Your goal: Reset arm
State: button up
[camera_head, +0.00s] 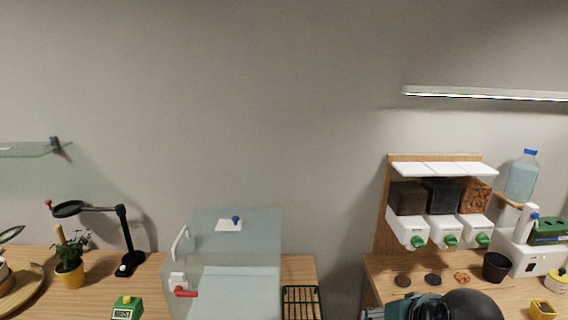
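Part of my arm shows at the bottom edge, right of centre, as dark rounded and teal links in front of the right wooden counter (520,293). The arm is cut off by the frame's lower edge. I cannot make out my gripper or its fingers, nor whether anything is held.
A dispenser (440,205) with green knobs stands on the right counter, near a black pot (496,266) and a blue-capped bottle (521,178). A clear-walled box (235,255) with a red handle, a potted plant (70,262) and a black stand (126,240) are left. A gap separates the counters.

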jog(key=shift+s+a+r+n+h, duration=0.15)
jog(key=shift+s+n, duration=0.2)
jog(key=shift+s, duration=0.25)
jog(key=shift+s+r+n+h, duration=0.1)
jog(key=shift+s+n+h, duration=0.15)
jog(key=shift+s, duration=0.35)
jog(key=shift+s+a+r+n+h, duration=0.1)
jog(key=shift+s+n, duration=0.3)
jog(key=shift+s, duration=0.2)
